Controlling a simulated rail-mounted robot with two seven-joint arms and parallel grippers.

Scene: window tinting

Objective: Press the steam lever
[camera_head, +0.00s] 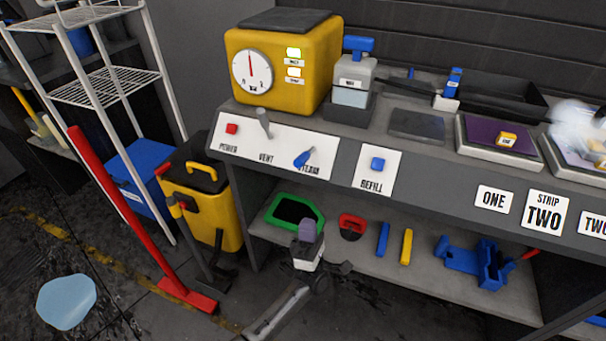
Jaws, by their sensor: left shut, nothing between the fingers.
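The steam lever (303,158) is a small blue handle on the white front panel (282,147) of the bench. It is tilted, its upper end to the right, and partly covers its STEAM label. The panel belongs below a yellow boiler (283,65) with a round dial and lit green and yellow displays. My left gripper (310,231) is shut and empty. In the picture it is below the steam lever, in front of the lower shelf, and apart from the lever. My right gripper is not in view.
A red button (232,128) and a grey vent lever (264,122) sit left of the steam lever; a blue refill button (377,164) is to its right. White vapour (578,122) hangs at the far right. The lower shelf holds a green tray (273,223) and several tools.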

